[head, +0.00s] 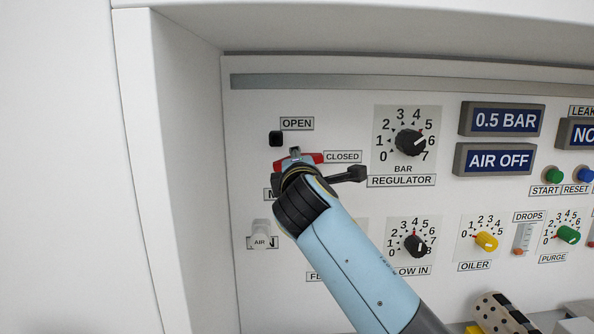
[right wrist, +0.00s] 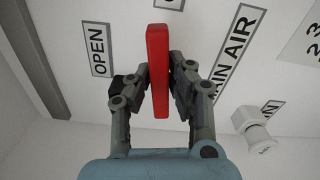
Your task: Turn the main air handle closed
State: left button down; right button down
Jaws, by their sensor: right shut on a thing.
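The red main air handle (head: 317,158) is on the white panel at the left, between the OPEN label (head: 297,124) above and the CLOSED label (head: 342,157) to its right. It lies roughly horizontal, with one end reaching to the CLOSED label. My right gripper (head: 297,163) is on it and hides its middle. In the right wrist view the red handle (right wrist: 157,62) is a long bar between the two fingers of the right gripper (right wrist: 162,84), which are shut on it. The MAIN AIR label is mostly hidden in the head view. My left gripper is out of view.
Displays read 0.5 BAR (head: 503,119) and AIR OFF (head: 500,159). The regulator knob (head: 410,142) stands just right of the handle. A white AIR fitting (head: 261,235) sits below. The recess's left side wall (head: 185,180) is close by. My right forearm covers some lower labels.

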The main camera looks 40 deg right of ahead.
jog(key=shift+f+m+b, duration=0.1)
jog(key=shift+m+b, duration=0.3)
jog(key=shift+m, duration=0.6)
jog(key=c, duration=1.3)
grip_release()
jog(key=shift+o, duration=0.2)
jog(key=shift+s, duration=0.15)
jog(key=v, duration=0.7)
jog(key=shift+a, duration=0.15)
jog(key=shift+s, duration=0.15)
